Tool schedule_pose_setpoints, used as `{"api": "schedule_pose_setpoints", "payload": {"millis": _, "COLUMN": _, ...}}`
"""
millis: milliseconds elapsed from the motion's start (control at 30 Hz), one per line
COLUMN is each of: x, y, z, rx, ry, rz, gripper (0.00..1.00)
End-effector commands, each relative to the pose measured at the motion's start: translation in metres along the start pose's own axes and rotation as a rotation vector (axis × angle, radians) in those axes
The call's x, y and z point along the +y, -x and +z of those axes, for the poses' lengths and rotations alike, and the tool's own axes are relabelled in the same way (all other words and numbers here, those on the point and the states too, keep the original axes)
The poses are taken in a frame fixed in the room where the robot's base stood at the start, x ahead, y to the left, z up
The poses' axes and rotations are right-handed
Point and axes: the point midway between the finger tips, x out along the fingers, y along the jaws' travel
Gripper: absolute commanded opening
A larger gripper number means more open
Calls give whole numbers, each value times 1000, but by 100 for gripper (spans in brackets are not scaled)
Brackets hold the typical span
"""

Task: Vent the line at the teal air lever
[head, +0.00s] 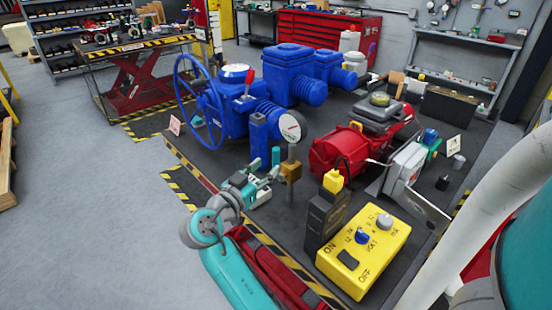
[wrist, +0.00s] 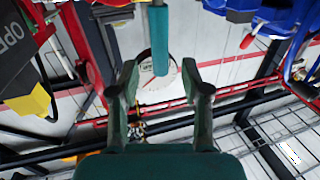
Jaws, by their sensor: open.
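The teal air lever (head: 276,157) shows in the head view as a short upright teal bar beside a brass valve body (head: 291,172) on a grey post. In the wrist view the teal lever (wrist: 160,38) comes down from the top edge, its free end between my fingertips in the picture. My gripper (head: 268,182) is open, close to the lever on its left side in the head view. In the wrist view the two fingers of my gripper (wrist: 160,82) are spread apart with nothing held. I cannot tell whether either finger touches the lever.
A round gauge (head: 291,127) sits above the brass body and shows behind the lever in the wrist view. The blue valve actuator (head: 230,110) with its handwheel stands behind. A yellow ON/OFF box (head: 363,250) and a red motor (head: 337,152) stand right. Grey floor is clear at left.

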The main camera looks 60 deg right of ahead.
Motion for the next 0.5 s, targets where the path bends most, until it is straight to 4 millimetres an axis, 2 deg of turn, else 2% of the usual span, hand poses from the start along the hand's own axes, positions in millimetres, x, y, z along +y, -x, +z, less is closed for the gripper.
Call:
{"api": "schedule_pose_setpoints", "payload": {"millis": 33, "x": 1, "y": -10, "z": 0, "rx": 1, "ry": 0, "rz": 4, "gripper": 47}}
{"api": "schedule_pose_setpoints", "payload": {"millis": 200, "x": 1, "y": -37, "z": 0, "rx": 0, "ry": 1, "rz": 2, "gripper": 47}}
{"api": "schedule_pose_setpoints", "payload": {"millis": 400, "x": 0, "y": -57, "z": 0, "rx": 0, "ry": 2, "rz": 0, "gripper": 47}}
{"api": "schedule_pose_setpoints", "payload": {"millis": 500, "x": 0, "y": -60, "z": 0, "rx": 0, "ry": 2, "rz": -2, "gripper": 47}}
